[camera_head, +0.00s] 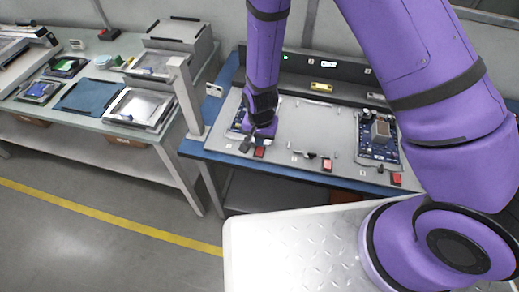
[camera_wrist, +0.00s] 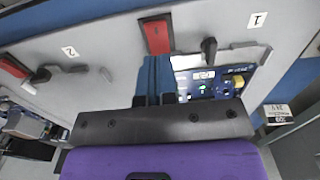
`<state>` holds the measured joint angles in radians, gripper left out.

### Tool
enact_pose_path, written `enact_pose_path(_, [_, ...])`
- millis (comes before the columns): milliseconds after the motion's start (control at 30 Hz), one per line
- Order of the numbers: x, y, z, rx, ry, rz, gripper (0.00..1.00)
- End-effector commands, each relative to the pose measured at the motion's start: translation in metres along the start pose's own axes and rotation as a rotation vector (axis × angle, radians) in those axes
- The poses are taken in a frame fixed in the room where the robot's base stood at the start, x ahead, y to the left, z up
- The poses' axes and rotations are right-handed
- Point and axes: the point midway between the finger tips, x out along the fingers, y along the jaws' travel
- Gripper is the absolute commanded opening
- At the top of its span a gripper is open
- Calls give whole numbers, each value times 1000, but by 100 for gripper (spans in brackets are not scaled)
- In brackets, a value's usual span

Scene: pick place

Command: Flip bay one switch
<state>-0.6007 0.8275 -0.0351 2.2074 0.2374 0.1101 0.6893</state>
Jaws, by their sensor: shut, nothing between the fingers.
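The bay one panel carries a white label marked 1 (camera_wrist: 257,20). In the wrist view a red rocker switch (camera_wrist: 156,36) in a dark frame and a black lever (camera_wrist: 209,49) sit beside it. The red switch also shows in the head view (camera_head: 259,152), just right of my gripper (camera_head: 248,143). In the wrist view my gripper (camera_wrist: 157,62) is shut and empty, its blue fingers together at the red switch's near edge. I cannot tell whether they touch it. The bay one circuit board (camera_wrist: 205,85) shows a small green light and is partly hidden by my gripper.
Bay two, with its red switch (camera_head: 327,164), stands to the right in the head view. Further right is another board (camera_head: 378,138) with a red switch (camera_head: 396,178). A side table (camera_head: 100,125) with trays stands at left.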

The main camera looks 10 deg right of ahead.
Motion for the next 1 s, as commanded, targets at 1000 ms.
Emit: enact_pose_path(1000, [8,0,0,0,0,0,0])
